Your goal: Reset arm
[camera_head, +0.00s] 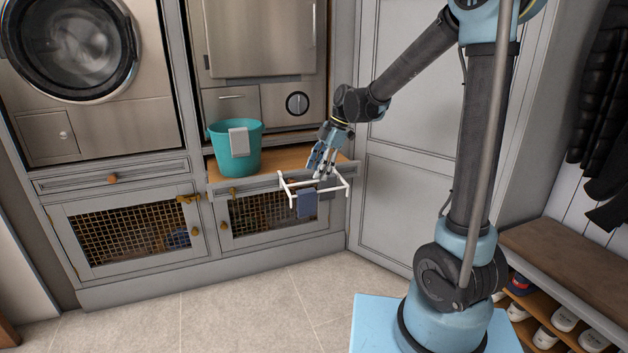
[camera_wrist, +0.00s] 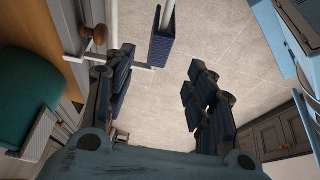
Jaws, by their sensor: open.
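My gripper (camera_head: 323,168) hangs at the end of my arm, pointing down, in front of the wooden shelf and just above the white rail. I cannot tell whether a fingertip touches the rail.
A white rail (camera_head: 326,187) with a blue cloth (camera_head: 306,204) juts from the cabinet front. A teal bucket (camera_head: 222,158) with a grey cloth (camera_head: 239,142) on its rim stands on the wooden shelf (camera_head: 282,159). A shoe bench (camera_head: 573,262) is at right. The tiled floor (camera_head: 235,305) is clear.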

